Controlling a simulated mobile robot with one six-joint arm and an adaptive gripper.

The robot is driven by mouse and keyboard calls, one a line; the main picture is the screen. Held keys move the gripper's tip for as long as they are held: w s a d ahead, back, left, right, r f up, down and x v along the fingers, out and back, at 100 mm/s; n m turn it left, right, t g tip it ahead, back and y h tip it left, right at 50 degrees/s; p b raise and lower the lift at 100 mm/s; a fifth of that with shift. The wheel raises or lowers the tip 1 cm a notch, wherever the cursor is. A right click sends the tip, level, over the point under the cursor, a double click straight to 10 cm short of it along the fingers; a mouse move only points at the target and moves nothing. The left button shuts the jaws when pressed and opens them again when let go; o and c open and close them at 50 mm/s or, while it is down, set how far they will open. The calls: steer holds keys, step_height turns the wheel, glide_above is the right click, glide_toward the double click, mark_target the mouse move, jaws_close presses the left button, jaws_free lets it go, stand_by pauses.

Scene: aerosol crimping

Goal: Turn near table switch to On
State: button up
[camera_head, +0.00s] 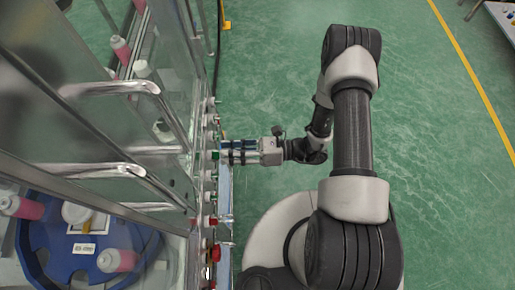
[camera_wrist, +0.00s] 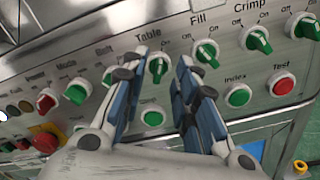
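The Table switch (camera_wrist: 158,68) is a green rotary knob under the label "Table" on the control panel (camera_wrist: 260,107). In the wrist view my gripper (camera_wrist: 162,62) has its two blue-and-grey fingers spread, one tip on each side of this knob. A gap shows between the fingers and the knob, so the gripper looks open. I cannot tell clearly whether the knob points to Off or On. In the head view my gripper (camera_head: 224,151) reaches left to the panel's edge, and its fingertips partly hide the knobs there.
The Fill knob (camera_wrist: 206,54) and Crimp knob (camera_wrist: 257,41) are to the right, the Mode knob (camera_wrist: 76,92) to the left. The Index button (camera_wrist: 238,95) and Test button (camera_wrist: 281,85) are lower right. A red emergency button (camera_wrist: 45,140) is lower left. Metal door handles (camera_head: 115,88) project nearby.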

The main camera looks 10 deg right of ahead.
steer(key=d, duration=0.9)
steer(key=shift+s+d, duration=0.2)
steer(key=shift+s, duration=0.15)
